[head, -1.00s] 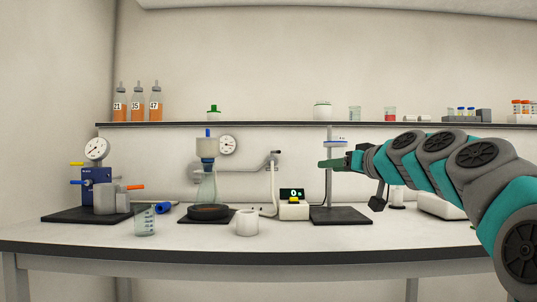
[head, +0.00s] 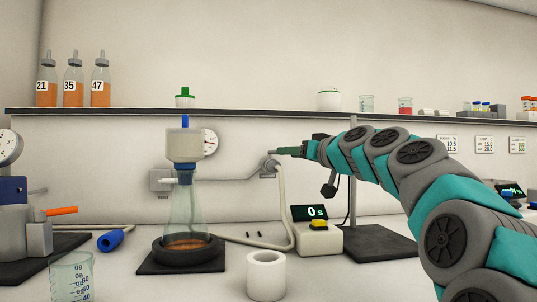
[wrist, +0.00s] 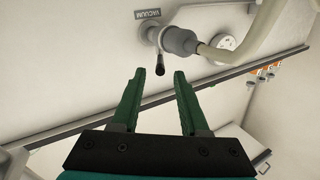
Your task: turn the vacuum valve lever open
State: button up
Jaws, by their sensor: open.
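The vacuum valve (wrist: 178,40) is a grey fitting on the wall with a pale hose on it, beside a VACUUM label (wrist: 148,14). Its short black lever (wrist: 160,62) hangs toward my gripper in the wrist view. My gripper (wrist: 160,74) has two green fingers, apart and empty, with the lever's tip in line with the gap between them. I cannot tell whether the tip is inside the gap in depth. In the head view my gripper (head: 277,152) is level with the valve (head: 269,164), its fingertips partly over it; the lever is not distinct there.
A filter flask (head: 187,215) with a white funnel stands left of the valve. A timer box (head: 320,240), a white cup (head: 266,275) and a beaker (head: 72,278) are on the bench. A shelf (head: 230,112) runs above. A round gauge (wrist: 223,42) is near the valve.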

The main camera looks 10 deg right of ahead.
aim_at(268, 153)
jog(key=shift+p+x, duration=0.75)
jog(key=shift+x, duration=2.9)
jog(key=shift+c, duration=0.2)
grip_shut()
